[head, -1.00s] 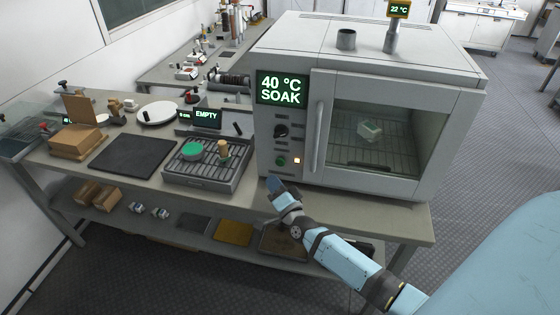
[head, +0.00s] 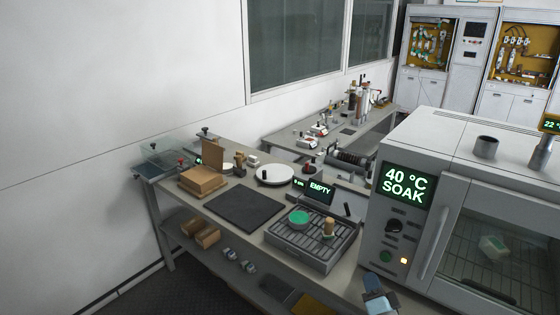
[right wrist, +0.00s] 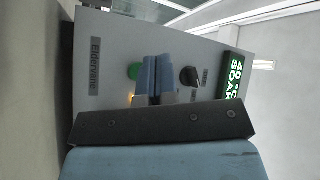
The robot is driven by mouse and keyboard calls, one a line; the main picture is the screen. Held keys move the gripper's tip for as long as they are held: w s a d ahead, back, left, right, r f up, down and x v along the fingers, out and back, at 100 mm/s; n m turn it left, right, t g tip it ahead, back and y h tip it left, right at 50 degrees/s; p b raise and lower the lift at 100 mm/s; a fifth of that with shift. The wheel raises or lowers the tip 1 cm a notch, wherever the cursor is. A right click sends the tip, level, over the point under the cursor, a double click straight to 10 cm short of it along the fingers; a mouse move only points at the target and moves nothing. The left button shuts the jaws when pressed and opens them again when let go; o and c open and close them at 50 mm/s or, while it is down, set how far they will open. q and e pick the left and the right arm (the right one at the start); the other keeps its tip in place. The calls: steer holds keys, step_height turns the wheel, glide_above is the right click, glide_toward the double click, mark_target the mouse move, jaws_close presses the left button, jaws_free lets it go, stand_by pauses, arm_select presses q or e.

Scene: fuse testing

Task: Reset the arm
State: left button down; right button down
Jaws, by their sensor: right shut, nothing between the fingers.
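My right gripper (head: 378,294) shows at the bottom edge of the head view, in front of the oven's control panel. It is shut and empty. In the right wrist view its two blue fingers (right wrist: 155,75) are together, pointing at the panel, and partly cover the area around the green button (right wrist: 132,72) and the lit orange lamp. A gap between fingertips and panel cannot be judged. The grey oven (head: 455,180) reads "40 °C SOAK" and its door is closed, with a small pale object behind the glass. My left gripper is not in view.
Left of the oven, a rack tray (head: 318,250) holds a green disc and a tan-topped piece. An "EMPTY" display (head: 320,190) stands behind it. A black mat (head: 245,207), a cardboard box (head: 203,181) and a white disc (head: 275,174) lie farther left. The lower shelf holds several small items.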

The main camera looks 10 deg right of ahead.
steer(key=s+a+f+n+g+y+p, duration=0.1)
steer(key=s+a+f+n+g, duration=0.1)
steer(key=s+a+n, duration=0.3)
steer(key=s+a+f+n+g+y+p, duration=0.1)
steer(key=s+a+f+n+g+y, duration=0.1)
steer(key=s, duration=1)
steer(key=s+a+f+n+g+y+p, duration=0.1)
steer(key=s+a+f+n+g+y, duration=0.1)
steer(key=s+a+n+g, duration=0.3)
steer(key=s+a+f+n, duration=0.1)
steer(key=s+a+n, duration=0.2)
steer(key=shift+s+f+g+p, duration=0.25)
steer(key=shift+g+p, duration=0.05)
steer(key=shift+p, duration=0.05)
steer(key=shift+a, duration=0.1)
